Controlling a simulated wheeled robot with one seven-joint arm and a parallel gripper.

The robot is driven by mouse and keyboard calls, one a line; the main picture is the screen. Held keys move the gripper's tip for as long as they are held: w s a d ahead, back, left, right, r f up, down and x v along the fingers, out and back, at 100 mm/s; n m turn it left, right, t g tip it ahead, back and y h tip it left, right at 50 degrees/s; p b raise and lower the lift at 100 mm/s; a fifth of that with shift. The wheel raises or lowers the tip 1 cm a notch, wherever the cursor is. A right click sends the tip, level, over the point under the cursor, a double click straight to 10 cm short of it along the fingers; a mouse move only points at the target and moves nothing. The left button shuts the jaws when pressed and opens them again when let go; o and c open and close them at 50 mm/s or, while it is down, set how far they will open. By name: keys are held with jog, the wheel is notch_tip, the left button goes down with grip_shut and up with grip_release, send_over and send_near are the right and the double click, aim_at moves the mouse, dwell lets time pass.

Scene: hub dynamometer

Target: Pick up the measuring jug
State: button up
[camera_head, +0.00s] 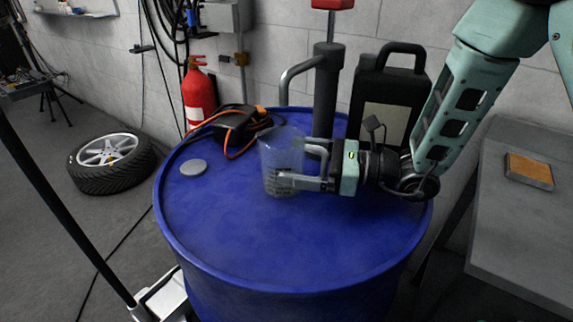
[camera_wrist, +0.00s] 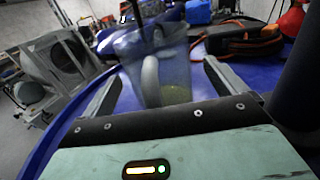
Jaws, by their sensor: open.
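The measuring jug (camera_head: 281,160) is a clear, see-through cup with dark markings, standing upright on the blue drum (camera_head: 250,245). My gripper (camera_head: 303,165) reaches in from the right with its fingers level, one on the far side and one on the near side of the jug. The fingers are open, and the jug stands between or just at their tips. In the wrist view the jug (camera_wrist: 158,68) is ahead between the two fingers (camera_wrist: 165,90), with a pale curved shape showing through it. I cannot tell whether either finger touches the jug.
An orange and black cable tool (camera_head: 238,125) lies behind the jug, with a grey disc (camera_head: 193,167) to the left. A hand pump (camera_head: 325,90) and a black canister (camera_head: 388,95) stand behind my gripper. The drum's front top is clear.

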aim_at(306, 146)
jog(key=shift+a, duration=0.1)
jog(key=c, duration=1.2)
jog(key=shift+r, duration=0.2)
jog(key=shift+r, duration=1.65)
jog(key=b+v, duration=0.1)
jog(key=v, duration=1.6)
jog(key=shift+s+d, duration=0.2)
jog(key=shift+d, duration=0.2)
